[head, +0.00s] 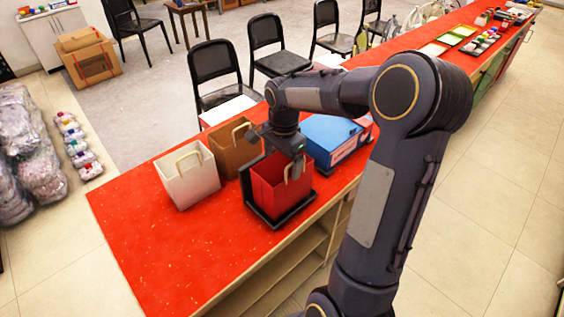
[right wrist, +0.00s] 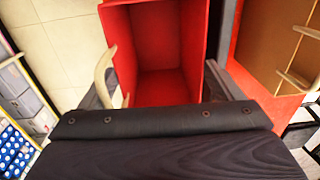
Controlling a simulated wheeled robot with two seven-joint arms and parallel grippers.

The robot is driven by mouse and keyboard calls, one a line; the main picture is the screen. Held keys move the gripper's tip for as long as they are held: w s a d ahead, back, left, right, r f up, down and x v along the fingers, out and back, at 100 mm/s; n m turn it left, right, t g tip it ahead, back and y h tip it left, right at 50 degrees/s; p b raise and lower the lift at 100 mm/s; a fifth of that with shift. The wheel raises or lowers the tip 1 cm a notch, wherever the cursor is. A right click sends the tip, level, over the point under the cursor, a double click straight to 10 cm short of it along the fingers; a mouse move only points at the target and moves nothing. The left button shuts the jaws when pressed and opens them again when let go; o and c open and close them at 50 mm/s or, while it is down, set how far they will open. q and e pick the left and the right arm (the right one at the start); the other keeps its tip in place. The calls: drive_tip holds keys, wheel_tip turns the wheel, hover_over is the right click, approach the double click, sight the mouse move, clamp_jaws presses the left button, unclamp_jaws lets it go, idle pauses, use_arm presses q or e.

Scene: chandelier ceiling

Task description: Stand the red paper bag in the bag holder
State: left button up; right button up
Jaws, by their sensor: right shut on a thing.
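The red paper bag (head: 270,190) is upright, with its open top facing up and cream handles. It is within the black bag holder (head: 249,184), whose dark wall rises to its left and whose low rim shows in front. I cannot tell if the bag's bottom touches the holder's base. My right gripper (head: 295,166) is over the bag's top right side, shut on the bag. The right wrist view looks down into the empty red bag (right wrist: 160,50), with a handle (right wrist: 104,75) at its left. Where the fingers grip is partly hidden. My left gripper is not in view.
A white bag (head: 190,180) and a brown bag (head: 234,150) stand left of and behind the holder. A blue box (head: 330,135) is close on the right. The red tabletop (head: 180,255) is clear at the front left. Black chairs (head: 215,70) stand behind.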

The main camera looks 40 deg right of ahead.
drive_tip(key=shift+f, duration=0.85)
drive_tip(key=shift+f, duration=0.2)
drive_tip(key=o, duration=1)
wheel_tip(320, 180, up, 12)
drive_tip(key=s+a+f+n+t+y, duration=0.1)
drive_tip(key=s+a+n, duration=0.4)
drive_tip(key=s, duration=0.1)
drive_tip(key=s+a+f+n+t+y, duration=0.1)
drive_tip(key=s+a+f+n+t, duration=0.1)
drive_tip(key=s+a+n, duration=0.3)
drive_tip(key=s+a+f+n+t+y, duration=0.1)
drive_tip(key=s+a+n+t, duration=0.1)
drive_tip(key=s+a+n, duration=0.3)
drive_tip(key=shift+s+a+f+y, duration=0.1)
drive_tip(key=shift+s+a+y, duration=0.1)
drive_tip(key=shift+s, duration=0.85)
drive_tip(key=shift+s+a+f+y, duration=0.1)
drive_tip(key=shift+s+a+y, duration=0.1)
drive_tip(key=shift+s, duration=0.85)
drive_tip(key=shift+r, duration=0.1)
drive_tip(key=shift+c, duration=0.2)
